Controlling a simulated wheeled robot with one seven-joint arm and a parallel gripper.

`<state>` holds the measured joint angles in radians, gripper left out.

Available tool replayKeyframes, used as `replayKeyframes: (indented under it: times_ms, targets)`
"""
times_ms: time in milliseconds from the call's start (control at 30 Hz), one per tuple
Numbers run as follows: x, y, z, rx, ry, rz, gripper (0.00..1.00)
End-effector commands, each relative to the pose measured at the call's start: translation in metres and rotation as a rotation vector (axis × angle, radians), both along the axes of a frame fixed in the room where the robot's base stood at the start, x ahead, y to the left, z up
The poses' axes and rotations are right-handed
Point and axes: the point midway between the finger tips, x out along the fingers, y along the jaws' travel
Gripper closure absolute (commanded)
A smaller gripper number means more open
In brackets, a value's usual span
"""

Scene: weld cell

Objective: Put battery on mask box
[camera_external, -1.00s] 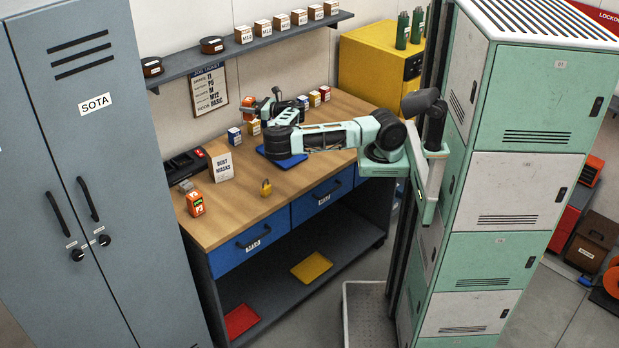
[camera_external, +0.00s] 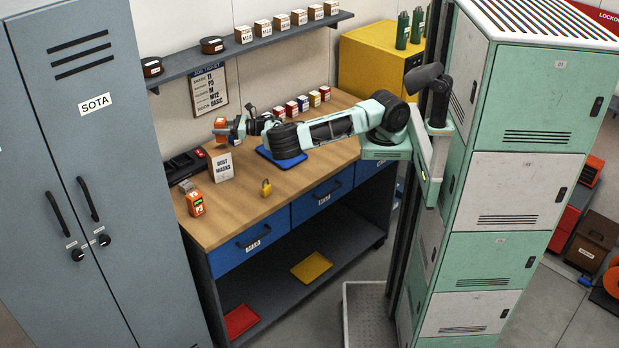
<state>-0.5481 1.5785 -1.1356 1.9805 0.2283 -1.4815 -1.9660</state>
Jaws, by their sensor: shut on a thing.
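My gripper (camera_external: 229,128) is shut on an orange and dark battery (camera_external: 220,126) and holds it in the air, just behind and above the mask box. The mask box (camera_external: 222,168) is a white-fronted carton labelled "DUST MASKS", standing upright on the wooden bench top toward its left end. The battery looks apart from the box, though its exact height over it is hard to tell. Another orange battery-like block (camera_external: 195,204) stands on the bench at the front left corner.
A black charger (camera_external: 184,165) lies left of the mask box. A yellow padlock (camera_external: 266,187) stands in front on the wooden bench (camera_external: 235,215). A blue mat (camera_external: 280,160) lies under my arm. Small boxes (camera_external: 303,103) line the back. A wall shelf (camera_external: 250,47) hangs above.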

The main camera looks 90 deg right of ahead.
Motion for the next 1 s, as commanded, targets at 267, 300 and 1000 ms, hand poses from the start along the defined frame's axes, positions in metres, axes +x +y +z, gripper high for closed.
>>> replayKeyframes:
  times_ms: [267, 300, 1000]
  targets:
    - [0.000, -0.001, -0.030, 0.000, 0.000, -0.001, 0.84]
    - [0.000, -0.001, -0.033, 0.000, -0.001, -0.001, 0.84]
    - [-0.001, -0.001, -0.040, 0.000, 0.000, -0.002, 0.29]
